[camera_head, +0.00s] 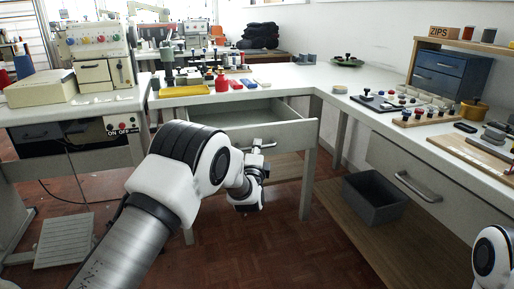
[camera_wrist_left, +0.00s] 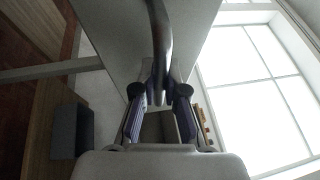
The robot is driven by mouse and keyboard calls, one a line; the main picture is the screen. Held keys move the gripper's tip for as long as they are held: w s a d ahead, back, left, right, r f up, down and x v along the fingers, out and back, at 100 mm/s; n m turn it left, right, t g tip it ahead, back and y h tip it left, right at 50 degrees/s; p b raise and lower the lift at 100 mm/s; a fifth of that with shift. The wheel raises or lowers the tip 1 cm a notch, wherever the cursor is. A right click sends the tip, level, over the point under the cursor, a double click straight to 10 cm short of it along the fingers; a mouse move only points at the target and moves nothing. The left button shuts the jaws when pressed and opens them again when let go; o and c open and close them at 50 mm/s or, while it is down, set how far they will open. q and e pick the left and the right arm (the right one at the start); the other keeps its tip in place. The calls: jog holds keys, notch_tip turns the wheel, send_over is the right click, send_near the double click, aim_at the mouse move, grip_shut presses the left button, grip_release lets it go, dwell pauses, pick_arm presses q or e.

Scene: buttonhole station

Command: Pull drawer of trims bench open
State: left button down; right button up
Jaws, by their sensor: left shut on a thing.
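The drawer (camera_head: 292,132) of the bench at the back stands pulled out, and its hollow inside shows from above. Its front carries a metal bar handle (camera_head: 268,146), which runs between my fingers in the left wrist view (camera_wrist_left: 158,35). My left gripper (camera_head: 257,150) is shut on this handle, in front of the drawer face; its fingers show on both sides of the bar in the wrist view (camera_wrist_left: 160,92). My own arm hides the left part of the drawer front. Of my right arm only a white link shows at the lower right; its gripper is out of view.
A second drawer (camera_head: 400,180) with a bar handle is shut under the right bench. A dark grey bin (camera_head: 374,200) stands on the low shelf below. A sewing machine table (camera_head: 85,110) stands at the left. The floor (camera_head: 270,245) in front is clear.

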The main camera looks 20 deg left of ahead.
pick_arm(q)
jog(key=c, duration=1.2)
grip_release()
jog(key=v, duration=1.2)
